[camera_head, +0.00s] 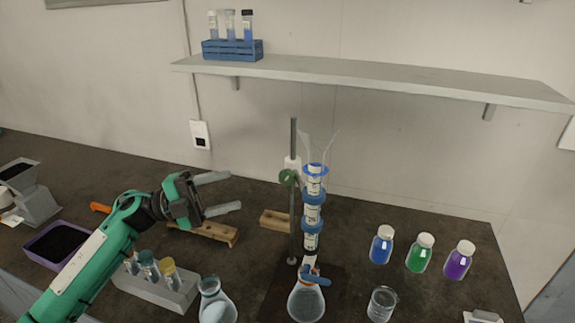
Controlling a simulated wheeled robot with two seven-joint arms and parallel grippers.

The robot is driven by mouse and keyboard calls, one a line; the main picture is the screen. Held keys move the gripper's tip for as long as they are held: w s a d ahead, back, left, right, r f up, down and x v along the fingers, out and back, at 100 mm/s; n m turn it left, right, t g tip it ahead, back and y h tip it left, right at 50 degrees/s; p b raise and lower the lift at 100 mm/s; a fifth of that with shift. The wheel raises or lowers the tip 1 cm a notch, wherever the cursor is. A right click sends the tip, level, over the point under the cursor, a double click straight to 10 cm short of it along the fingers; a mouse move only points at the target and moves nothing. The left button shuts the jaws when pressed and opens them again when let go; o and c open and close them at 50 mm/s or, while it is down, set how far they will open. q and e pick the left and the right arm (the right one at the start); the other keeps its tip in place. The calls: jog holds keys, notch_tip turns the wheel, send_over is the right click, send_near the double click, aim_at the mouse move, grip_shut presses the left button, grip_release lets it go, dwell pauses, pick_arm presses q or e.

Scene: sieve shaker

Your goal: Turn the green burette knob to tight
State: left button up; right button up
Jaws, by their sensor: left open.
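The green burette knob (287,177) sits on the left side of the stand's upright rod, at the clamp. The burette (312,212) is a clear column with blue rings and printed labels, upright over a flask (306,300). My left gripper (228,193) is open and empty, with its two pale fingers pointing right toward the knob. A clear gap lies between the fingertips and the knob. My right gripper is not in view.
Blue, green (420,253) and purple bottles stand at the right. A beaker (382,304), a conical flask (217,302) and a grey vial rack (155,287) line the front. Wooden blocks (274,221) lie behind. A shelf (380,77) overhangs the back.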

aim_at(284, 178)
pick_arm(q)
jog(key=p+x, duration=0.2)
jog(key=x, duration=0.4)
jog(key=p+x, duration=0.2)
jog(key=x, duration=0.5)
jog(key=shift+s+r, duration=0.2)
jog(key=shift+w+d, duration=0.1)
jog(key=shift+d, duration=0.25)
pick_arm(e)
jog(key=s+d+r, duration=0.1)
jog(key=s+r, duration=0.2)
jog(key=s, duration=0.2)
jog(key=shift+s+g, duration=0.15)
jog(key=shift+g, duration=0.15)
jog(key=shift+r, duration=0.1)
